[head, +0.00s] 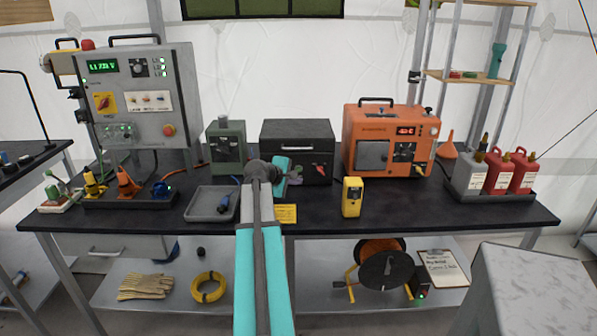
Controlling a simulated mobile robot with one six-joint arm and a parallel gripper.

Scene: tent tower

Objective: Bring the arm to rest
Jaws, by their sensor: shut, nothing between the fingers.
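My arm (262,255), teal and grey, reaches from the bottom edge up over the middle of the black workbench (330,215). Its far end bends to the right at a dark joint, with a short teal link behind it. My gripper (296,181) is small and dark in this view, just in front of the black case (297,140). It is shut and holds nothing. I cannot tell whether it touches the case. The arm hides part of the bench and a yellow label (286,213).
A grey tray (197,214) holding a blue connector lies left of the arm. A yellow meter (352,197) stands to the right. An orange unit (390,140), red bottles (510,172) and a grey control panel (140,98) line the back. A grey cabinet (530,285) fills the lower right.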

